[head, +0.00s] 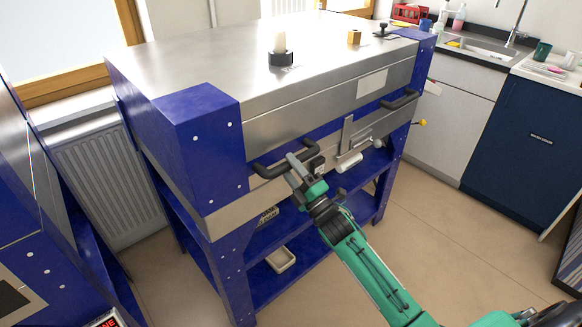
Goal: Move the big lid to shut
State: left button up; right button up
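The big lid (318,104) is the broad silver metal top of the blue-framed kiln (196,140). It looks level over the kiln body, and I cannot tell whether a thin gap remains along the front. Two dark bar handles stick out at the front, a near left one (268,171) and a far right one (400,99). My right gripper (301,166) is at the right end of the near left handle, its fingers overlapping the bar. Whether they grip it is unclear. My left gripper is not in view.
A front latch (350,158) sits right of my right gripper. On the lid stand a pale cone in a dark ring (281,56) and a small brass block (354,37). A shelf below holds a tray (281,260). Cabinets (455,108) stand right; open floor lies between.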

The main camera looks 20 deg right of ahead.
jog(key=shift+d, duration=0.1)
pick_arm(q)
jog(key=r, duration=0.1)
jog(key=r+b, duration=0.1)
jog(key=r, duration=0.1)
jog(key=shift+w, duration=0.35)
pick_arm(e)
jog(key=v, duration=1.3)
jog(key=shift+s, duration=0.3)
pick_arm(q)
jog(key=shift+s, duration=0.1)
pick_arm(e)
jog(key=shift+d, duration=0.1)
